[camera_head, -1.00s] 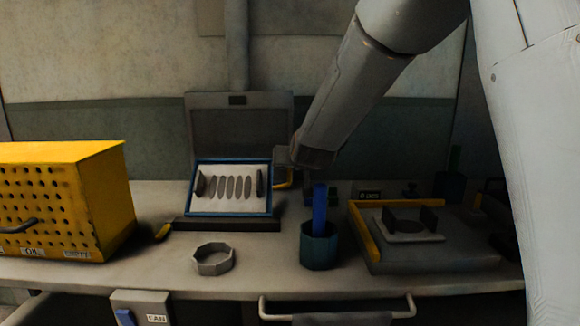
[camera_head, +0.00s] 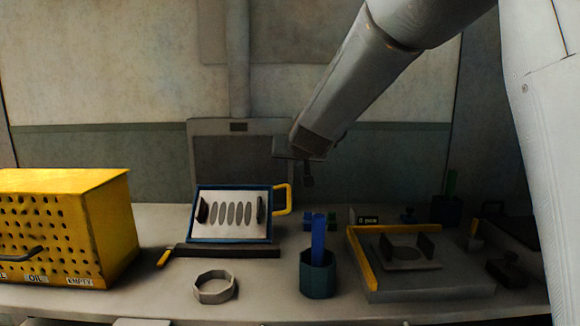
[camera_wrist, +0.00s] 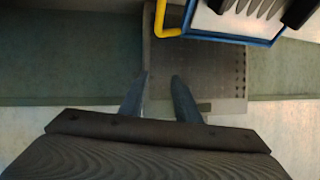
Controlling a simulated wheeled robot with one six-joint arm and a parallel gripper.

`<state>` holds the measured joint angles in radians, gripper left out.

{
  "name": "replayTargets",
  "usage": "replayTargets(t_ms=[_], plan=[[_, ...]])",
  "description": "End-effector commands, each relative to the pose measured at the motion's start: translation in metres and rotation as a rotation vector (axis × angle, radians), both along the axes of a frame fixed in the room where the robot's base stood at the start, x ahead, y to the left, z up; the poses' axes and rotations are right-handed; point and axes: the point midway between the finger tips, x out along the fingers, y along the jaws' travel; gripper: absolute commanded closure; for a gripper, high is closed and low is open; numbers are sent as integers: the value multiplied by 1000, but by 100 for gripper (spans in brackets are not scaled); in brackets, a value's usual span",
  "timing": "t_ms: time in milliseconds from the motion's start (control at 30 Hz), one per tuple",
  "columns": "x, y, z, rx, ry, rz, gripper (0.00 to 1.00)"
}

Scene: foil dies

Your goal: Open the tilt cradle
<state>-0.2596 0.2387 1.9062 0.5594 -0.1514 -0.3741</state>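The tilt cradle appears to be the blue-framed panel (camera_head: 232,241) with a yellow loop handle (camera_head: 288,199) on its right side. It leans back against a grey perforated backboard (camera_head: 237,127) and carries a pale insert (camera_head: 231,232) with several dark oval slots. In the wrist view the blue frame (camera_wrist: 225,38) and yellow handle (camera_wrist: 160,20) show at the top edge. My gripper (camera_head: 308,180) is above and slightly right of the handle, apart from it. In the wrist view my gripper's two fingers (camera_wrist: 160,77) are spread with nothing between them.
A yellow perforated box (camera_head: 105,215) stands at left. A grey ring (camera_head: 215,287), a blue-green cup (camera_head: 318,277) holding a blue bar (camera_head: 318,238), and a grey plate fixture (camera_head: 420,287) with a yellow edge stand on the bench. A dark bar (camera_head: 230,251) lies before the cradle.

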Motion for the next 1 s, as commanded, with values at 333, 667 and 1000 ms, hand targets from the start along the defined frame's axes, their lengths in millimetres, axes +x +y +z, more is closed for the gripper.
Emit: replayTargets(t_ms=[333,667,1000], plan=[[0,0,1,0,2,-1,79],[7,-46,-79,333,404,-144,100],[0,-86,-145,1048,945,-299,100]])
